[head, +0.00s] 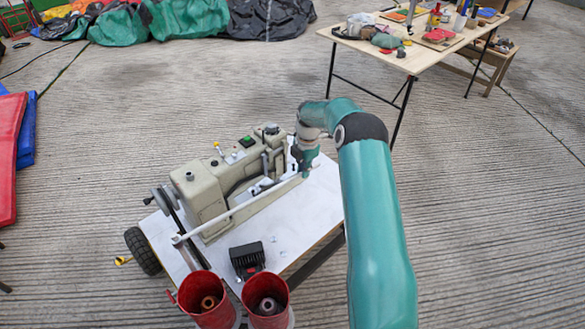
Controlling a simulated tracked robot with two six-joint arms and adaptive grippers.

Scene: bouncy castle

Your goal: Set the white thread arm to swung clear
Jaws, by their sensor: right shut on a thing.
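The white thread arm (242,207) is a long thin bar along the front of a beige sewing machine (208,190). It slants from a pivot end at lower left up to the right. My right gripper (304,172) is shut on the bar's upper right end, beside the machine's right end. The fingertips are small and partly hidden by the gripper's own body. My left gripper is not in view.
The machine stands on a white-topped wheeled cart (306,216). Two red cups (268,293) and a black brush-like block (247,259) are at its front. A cluttered table (420,60) stands at the back right. Open concrete floor surrounds the cart.

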